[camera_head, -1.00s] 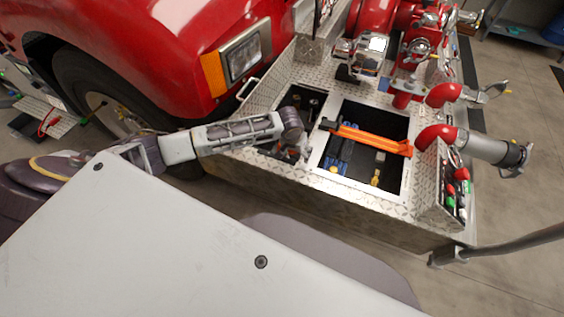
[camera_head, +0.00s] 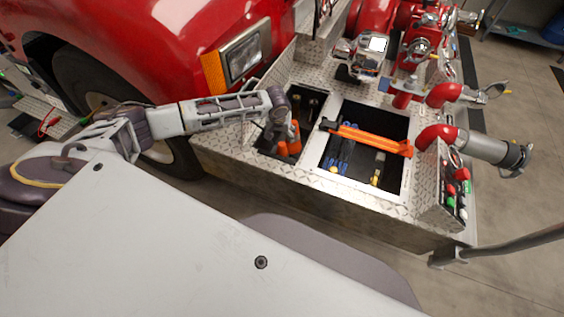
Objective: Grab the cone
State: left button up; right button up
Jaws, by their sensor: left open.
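The orange cone (camera_head: 291,143) shows in part inside the left, smaller compartment of the bumper. My left gripper (camera_head: 273,136) points down into that compartment, just left of the cone. Its dark fingers are open; I cannot tell whether they touch the cone. The wrist hides the upper part of the cone, and its base is lost in the dark compartment. My right gripper is not in view.
The diamond-plate bumper (camera_head: 318,183) has a larger compartment with an orange bar (camera_head: 368,138) across it and blue and yellow items inside. Red pipe elbows (camera_head: 436,136) and a valve panel stand right. The red truck fender (camera_head: 150,50) is behind my left arm.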

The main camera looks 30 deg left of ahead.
aim_at(282, 145)
pick_arm(q)
jog(key=shift+x, duration=4.25)
jog(key=shift+f, duration=0.15)
jog(key=shift+s+x, duration=0.1)
jog(key=shift+x, duration=1.15)
jog(key=shift+s+x, duration=0.15)
jog(key=shift+x, duration=1.05)
jog(key=shift+a+f, duration=0.1)
jog(key=c, duration=1.5)
grip_shut()
notch_tip(282, 145, up, 28)
jog(key=shift+b, duration=0.3)
